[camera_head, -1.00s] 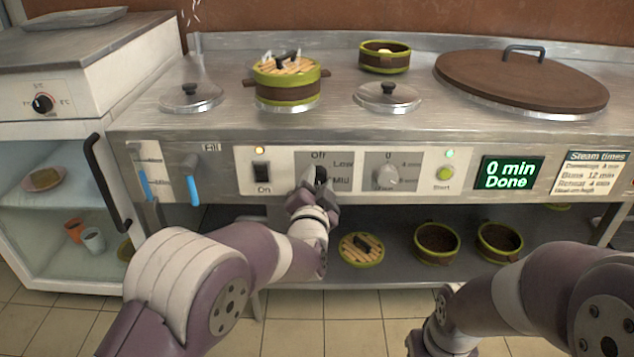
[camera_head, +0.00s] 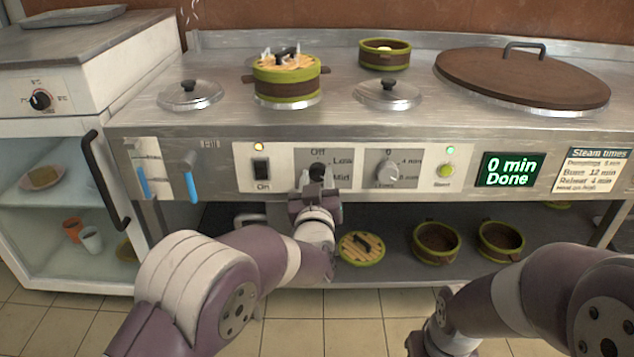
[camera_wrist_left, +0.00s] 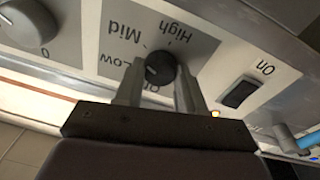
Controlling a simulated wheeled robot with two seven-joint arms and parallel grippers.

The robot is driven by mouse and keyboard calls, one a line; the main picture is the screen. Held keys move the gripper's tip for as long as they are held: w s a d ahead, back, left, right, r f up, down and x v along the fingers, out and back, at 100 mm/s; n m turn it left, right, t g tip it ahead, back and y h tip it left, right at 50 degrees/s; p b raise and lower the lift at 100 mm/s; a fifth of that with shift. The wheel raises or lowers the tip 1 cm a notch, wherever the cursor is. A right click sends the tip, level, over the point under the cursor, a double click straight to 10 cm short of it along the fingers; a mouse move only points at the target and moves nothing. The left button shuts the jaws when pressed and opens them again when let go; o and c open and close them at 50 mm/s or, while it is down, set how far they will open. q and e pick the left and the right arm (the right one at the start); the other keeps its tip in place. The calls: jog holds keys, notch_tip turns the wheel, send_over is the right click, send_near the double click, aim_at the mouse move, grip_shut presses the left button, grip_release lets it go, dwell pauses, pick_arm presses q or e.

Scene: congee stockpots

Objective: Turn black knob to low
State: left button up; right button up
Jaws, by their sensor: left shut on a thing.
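The black knob (camera_head: 317,172) is on the grey dial plate marked Off, Low and Mid on the stove's front panel. In the left wrist view the knob (camera_wrist_left: 160,69) shows upside down, with High, Mid and Low printed around it. My left gripper (camera_head: 316,181) reaches up to it from below. In the left wrist view the gripper (camera_wrist_left: 159,80) has one finger on each side of the knob and is shut on it. Which mark the knob points to is hard to tell. My right gripper is out of view; only its arm shows at the lower right.
A black On switch (camera_head: 261,170) is left of the knob, a grey timer knob (camera_head: 388,172) right of it. A green button (camera_head: 445,170) and a display (camera_head: 508,170) reading "0 min Done" are further right. Blue-handled levers (camera_head: 191,178) are at left. Steamer baskets (camera_head: 437,242) stand on the shelf below.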

pick_arm(q)
jog(key=n+b, duration=0.1)
jog(key=n, duration=0.5)
jog(key=shift+f+y, duration=0.15)
jog(key=shift+y, duration=0.15)
jog(key=n+y+b, duration=0.1)
jog(key=n+b, duration=0.1)
jog(key=n, duration=0.3)
jog(key=shift+d, duration=0.1)
jog(key=shift+n, duration=0.4)
jog(key=o, duration=1)
jog(key=shift+o, duration=0.2)
jog(key=shift+s, duration=0.1)
jog(key=s+f+p, duration=0.1)
jog(key=s+p, duration=0.4)
jog(key=s, duration=0.7)
jog(key=shift+s+d, duration=0.25)
jog(key=shift+d, duration=0.1)
